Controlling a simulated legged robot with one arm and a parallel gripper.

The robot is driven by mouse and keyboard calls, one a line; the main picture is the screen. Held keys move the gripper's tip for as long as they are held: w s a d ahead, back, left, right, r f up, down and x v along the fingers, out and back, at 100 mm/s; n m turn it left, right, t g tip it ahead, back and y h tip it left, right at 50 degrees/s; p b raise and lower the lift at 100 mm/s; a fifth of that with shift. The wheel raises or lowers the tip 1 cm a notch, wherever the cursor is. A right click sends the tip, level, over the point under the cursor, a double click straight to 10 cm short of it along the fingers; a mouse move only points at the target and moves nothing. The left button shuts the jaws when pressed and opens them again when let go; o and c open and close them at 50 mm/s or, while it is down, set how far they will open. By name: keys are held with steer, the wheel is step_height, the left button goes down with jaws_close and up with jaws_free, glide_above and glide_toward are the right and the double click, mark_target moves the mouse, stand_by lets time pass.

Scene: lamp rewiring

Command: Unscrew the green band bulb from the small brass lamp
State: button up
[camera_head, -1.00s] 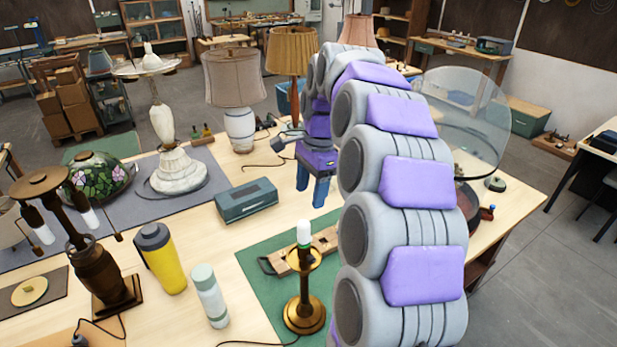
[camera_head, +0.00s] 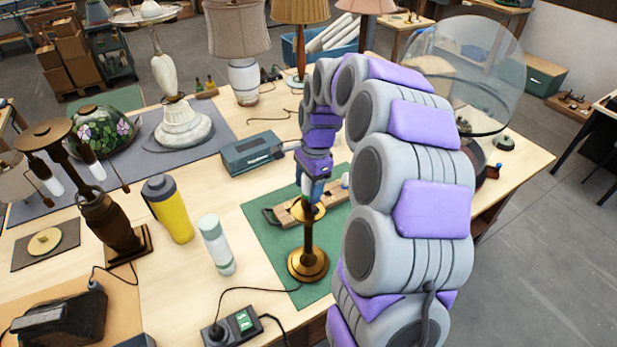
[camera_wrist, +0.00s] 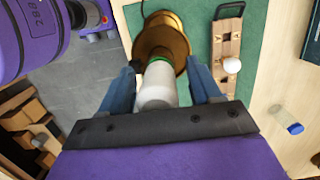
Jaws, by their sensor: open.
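The small brass lamp (camera_head: 308,262) stands upright on a green mat (camera_head: 268,222). In the wrist view its brass dish and base (camera_wrist: 160,40) show beyond the bulb. The white bulb with a green band (camera_wrist: 157,85) sits at the lamp's top, its green end toward the brass. My gripper (camera_wrist: 165,75) is open, with one blue finger on each side of the bulb; whether either finger touches it I cannot tell. In the head view my gripper (camera_head: 312,188) is over the lamp's top and hides most of the bulb.
A wooden holder (camera_head: 290,213) lies on the mat behind the lamp, with a white bulb (camera_wrist: 231,65) at it. A pale bottle (camera_head: 217,245), a yellow tumbler (camera_head: 168,210) and a grey-teal box (camera_head: 252,153) stand to the left. A switch box (camera_head: 232,328) with cables lies in front.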

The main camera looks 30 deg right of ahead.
steer(key=shift+a, duration=0.15)
steer(key=shift+a, duration=0.15)
steer(key=shift+c, duration=1.4)
steer(key=c, duration=0.8)
steer(key=shift+o, duration=0.2)
steer(key=n, duration=0.3)
steer(key=shift+n+g, duration=0.3)
steer(key=n+p, duration=0.1)
steer(key=n, duration=0.3)
steer(key=shift+g, duration=0.3)
steer(key=shift+n, duration=0.3)
